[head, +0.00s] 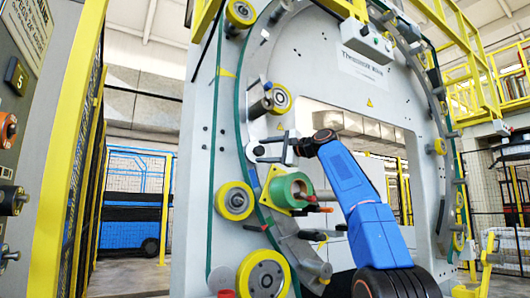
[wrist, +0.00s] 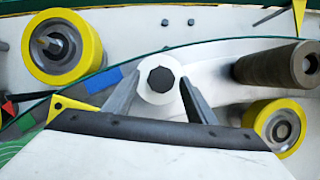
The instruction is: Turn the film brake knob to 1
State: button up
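A white disc with a dark hexagonal centre (wrist: 160,79), possibly the film brake knob, is in the middle of the wrist view. No number or pointer is readable on it. My gripper (wrist: 160,78) has its two grey fingers apart, one on each side of the disc. The dark centre is clear of both fingers; whether the tips touch the disc's rim I cannot tell. In the head view my gripper (head: 268,149) is at the left part of the big ring, above a green roll (head: 291,190) on a yellow plate. The disc is small there.
Yellow rollers (wrist: 58,46) (wrist: 277,128) and a dark cylinder (wrist: 275,65) stand out around the gripper. A control panel (head: 20,110) with a display reading 5 is at the far left. Yellow railings (head: 475,60) are on the right.

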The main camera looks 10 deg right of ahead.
jog(key=shift+s+d, duration=0.1)
jog(key=v, duration=1.7)
jog(key=a+f+m+t+h, duration=0.3)
jog(key=a+f+m+t, duration=0.3)
jog(key=m, duration=1.1)
jog(key=x, duration=1.6)
jog(key=shift+r, duration=0.25)
